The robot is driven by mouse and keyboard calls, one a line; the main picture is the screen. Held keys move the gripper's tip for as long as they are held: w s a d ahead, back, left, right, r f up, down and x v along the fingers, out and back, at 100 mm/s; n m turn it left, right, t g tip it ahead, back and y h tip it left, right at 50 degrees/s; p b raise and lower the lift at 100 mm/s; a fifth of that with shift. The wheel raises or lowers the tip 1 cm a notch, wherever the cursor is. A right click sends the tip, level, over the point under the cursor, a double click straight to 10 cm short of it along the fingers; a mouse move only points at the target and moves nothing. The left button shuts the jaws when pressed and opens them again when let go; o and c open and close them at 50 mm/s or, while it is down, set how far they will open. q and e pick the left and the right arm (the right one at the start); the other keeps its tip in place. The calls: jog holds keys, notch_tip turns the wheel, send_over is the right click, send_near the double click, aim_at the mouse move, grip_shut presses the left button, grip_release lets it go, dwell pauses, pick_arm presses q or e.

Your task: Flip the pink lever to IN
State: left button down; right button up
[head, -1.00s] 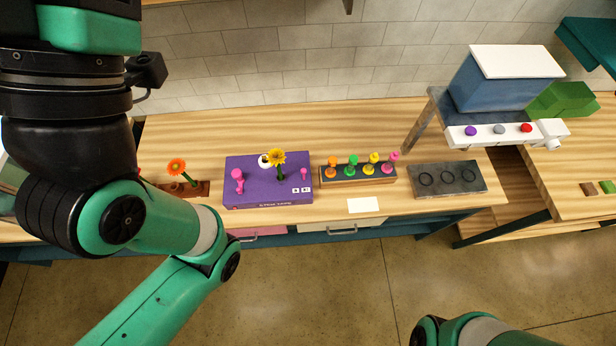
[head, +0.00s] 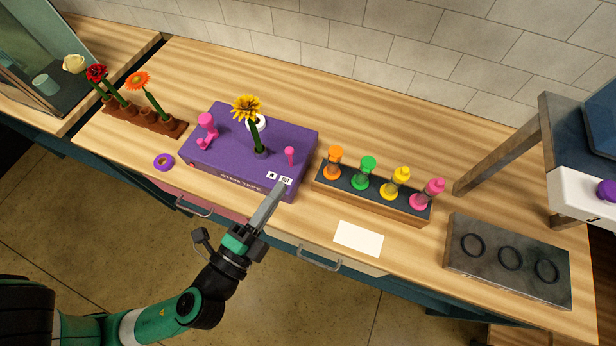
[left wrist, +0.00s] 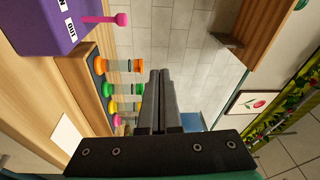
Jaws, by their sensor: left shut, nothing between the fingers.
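The pink lever (head: 290,155) is a small knobbed peg standing near the right end of the purple stem tape box (head: 212,160). Two small white labels are on the box in front of it; the OUT label (left wrist: 72,31) is the right-hand one in the head view. In the left wrist view the lever (left wrist: 120,18) sticks out at the upper left, clear of my fingers. I cannot tell which way it leans. My left gripper (head: 277,190) is shut and empty, its tips by the box's front right corner; contact is unclear. My right gripper is out of view.
A yellow flower (head: 247,110) and a larger pink handle (head: 207,128) stand up from the box. A white card (head: 358,238) and a purple ring (head: 163,161) lie on the table.

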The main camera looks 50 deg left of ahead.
aim_at(290, 158)
pick_arm(q)
jog(key=shift+m+h, duration=0.6)
jog(key=f, duration=0.1)
jog(key=s+f+b, duration=0.1)
jog(key=f, duration=0.1)
jog(key=s+f, duration=0.1)
jog(key=f, duration=0.1)
jog(key=shift+d+f, duration=0.2)
jog(key=shift+f, duration=0.05)
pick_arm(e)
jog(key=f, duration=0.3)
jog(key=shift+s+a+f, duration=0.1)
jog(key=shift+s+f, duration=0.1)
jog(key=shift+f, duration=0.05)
pick_arm(q)
jog(key=shift+w, duration=0.1)
